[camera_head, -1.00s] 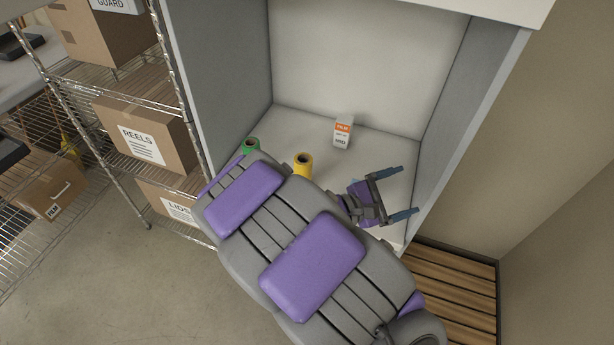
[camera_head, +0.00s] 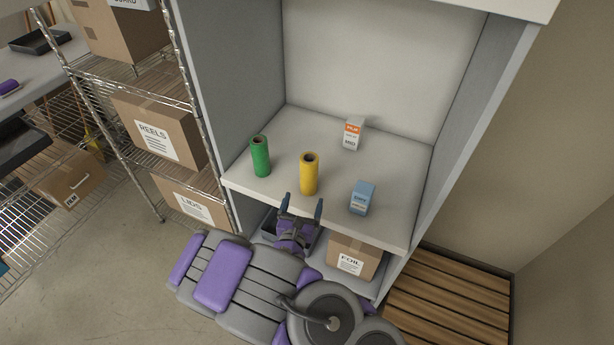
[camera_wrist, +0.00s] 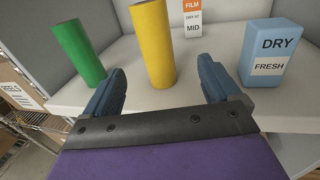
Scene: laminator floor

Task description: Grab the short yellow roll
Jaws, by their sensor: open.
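The yellow roll (camera_head: 309,175) stands upright on the white shelf (camera_head: 275,128), near its front edge. In the wrist view the yellow roll (camera_wrist: 153,45) stands ahead, between the two finger lines and beyond the fingertips. My gripper (camera_head: 301,205) is open and empty, just in front of the shelf edge and short of the roll. In the wrist view its blue fingers (camera_wrist: 160,80) are spread wide, with nothing between the tips. Only one yellow roll is in view.
A green roll (camera_head: 260,156) stands left of the yellow one. A blue box (camera_head: 362,198) stands to the right, a white and orange box (camera_head: 353,134) behind. Grey side walls flank the shelf. A carton marked FOIL (camera_head: 352,258) sits below. A wire rack (camera_head: 130,76) stands left.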

